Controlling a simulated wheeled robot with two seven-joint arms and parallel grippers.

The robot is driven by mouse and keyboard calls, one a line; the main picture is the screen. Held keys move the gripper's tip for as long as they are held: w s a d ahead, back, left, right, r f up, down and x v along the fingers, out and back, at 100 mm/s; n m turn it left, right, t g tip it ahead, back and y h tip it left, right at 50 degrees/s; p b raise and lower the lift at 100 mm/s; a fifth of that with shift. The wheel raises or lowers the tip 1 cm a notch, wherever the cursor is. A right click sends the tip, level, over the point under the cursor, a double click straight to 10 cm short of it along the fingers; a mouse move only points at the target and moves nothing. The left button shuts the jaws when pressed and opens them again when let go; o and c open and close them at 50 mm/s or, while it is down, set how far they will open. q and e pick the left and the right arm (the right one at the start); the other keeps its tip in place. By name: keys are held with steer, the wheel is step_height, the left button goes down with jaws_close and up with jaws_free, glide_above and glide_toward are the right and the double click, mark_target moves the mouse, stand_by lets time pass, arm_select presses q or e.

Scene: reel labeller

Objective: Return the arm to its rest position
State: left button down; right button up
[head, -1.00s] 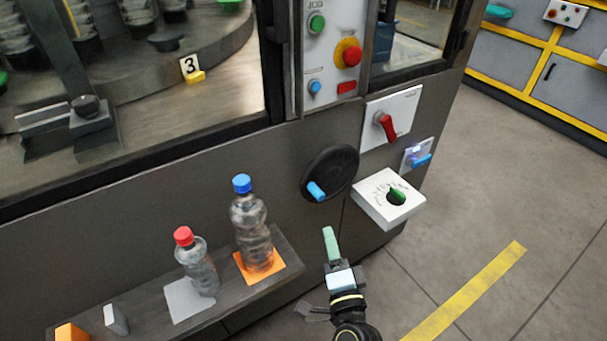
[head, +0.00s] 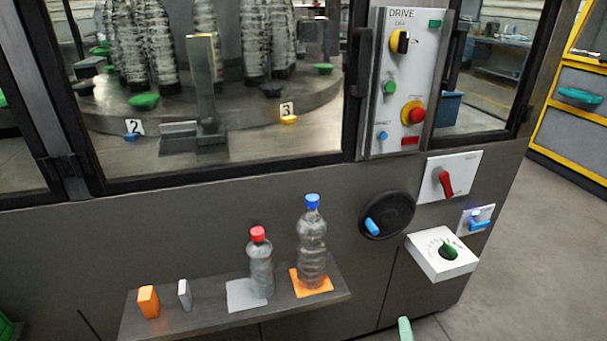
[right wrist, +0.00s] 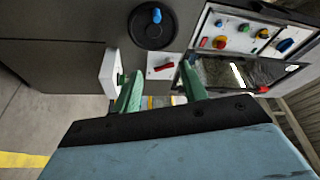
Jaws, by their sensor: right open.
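My right gripper (right wrist: 160,88) shows in the right wrist view with its two green fingers apart and nothing between them. In the head view only a green fingertip of my right gripper (head: 405,329) shows at the bottom edge, below the white box with the green knob (head: 450,250) and apart from it. The rest of the right arm is out of the head view. My left gripper is not in view.
A shelf (head: 215,318) on the machine front holds a red-capped bottle (head: 260,268), a blue-capped bottle (head: 312,245) and two small blocks. A black handwheel (head: 395,212), a red switch (head: 445,184) and the drive panel (head: 385,120) are above. Floor (head: 510,260) is clear at right.

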steer(key=d+r+n+y, duration=0.1)
steer(key=d+n+y, duration=0.3)
steer(key=d+n, duration=0.65)
steer(key=s+d+f+n+g+h, duration=0.1)
steer(key=s+d+f+n+g, duration=0.2)
steer(key=d+f, duration=0.5)
steer(key=s+d+f+n+g+h, duration=0.1)
steer(key=s+d+f+g+h, duration=0.25)
steer(key=f, duration=0.85)
steer(key=s+d+f+n+g+h, duration=0.2)
steer(key=s+d+f+g, duration=0.4)
steer(key=s+d, duration=0.55)
steer(key=s+d+f+n+g+h, duration=0.25)
steer(key=s+d+f+g, duration=0.25)
steer(key=s+d, duration=0.65)
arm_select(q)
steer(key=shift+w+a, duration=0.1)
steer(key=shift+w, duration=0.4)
arm_select(e)
steer(key=s+a+f+y, duration=0.1)
steer(key=a+f, duration=0.2)
steer(key=a, duration=0.8)
steer(key=s+a+f+m+y, duration=0.1)
steer(key=s+a+f+y, duration=0.1)
steer(key=a, duration=0.9)
steer(key=s+a+f+y, duration=0.2)
steer(key=a+f, duration=0.3)
steer(key=a, duration=0.6)
steer(key=shift+a+g, duration=0.25)
steer(key=shift+g, duration=0.1)
